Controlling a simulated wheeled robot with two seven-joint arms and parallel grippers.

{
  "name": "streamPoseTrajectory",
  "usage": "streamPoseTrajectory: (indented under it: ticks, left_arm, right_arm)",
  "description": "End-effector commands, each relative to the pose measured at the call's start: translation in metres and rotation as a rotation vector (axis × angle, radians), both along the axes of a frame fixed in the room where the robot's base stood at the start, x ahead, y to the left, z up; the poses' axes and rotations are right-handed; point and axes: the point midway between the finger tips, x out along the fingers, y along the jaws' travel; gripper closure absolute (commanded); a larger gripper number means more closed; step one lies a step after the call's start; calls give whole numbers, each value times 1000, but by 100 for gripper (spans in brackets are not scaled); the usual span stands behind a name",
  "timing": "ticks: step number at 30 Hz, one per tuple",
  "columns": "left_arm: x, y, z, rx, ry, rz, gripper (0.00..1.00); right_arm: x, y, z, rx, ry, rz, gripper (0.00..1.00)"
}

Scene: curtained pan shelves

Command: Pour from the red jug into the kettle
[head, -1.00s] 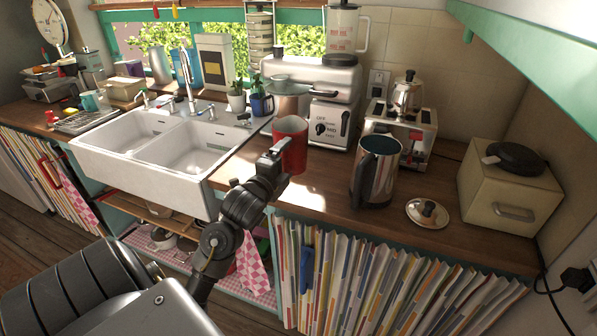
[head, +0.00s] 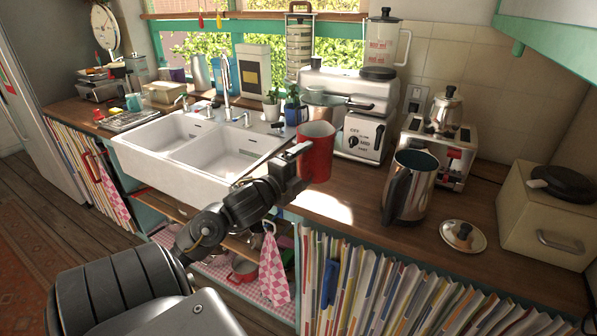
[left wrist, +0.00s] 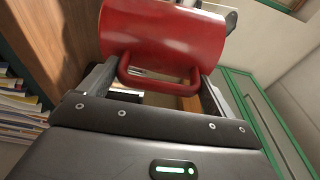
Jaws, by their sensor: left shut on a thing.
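The red jug (head: 317,152) is upright near the counter's front edge in the head view. My left gripper (head: 298,150) is shut on its handle, which shows between the two fingers in the left wrist view (left wrist: 160,80). The red jug's body (left wrist: 165,35) fills the top of that view. The kettle (head: 409,187), steel with a black handle, stands upright and open-topped on the counter to the right of the jug, apart from it. Its lid (head: 463,236) lies on the counter to the kettle's right. The inside of the jug is hidden. My right gripper is not in view.
A steel moka pot (head: 446,110) sits on a toaster (head: 440,150) behind the kettle. A cream bread bin (head: 545,215) stands at the right. The white sink (head: 200,150) is at left.

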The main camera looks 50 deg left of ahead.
Motion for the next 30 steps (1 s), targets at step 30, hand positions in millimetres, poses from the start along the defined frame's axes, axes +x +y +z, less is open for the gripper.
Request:
streamPoseTrajectory:
  ticks: [30]
  left_arm:
    - [54, 97, -36, 8, -8, -871, 75]
  right_arm:
    - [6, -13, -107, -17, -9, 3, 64]
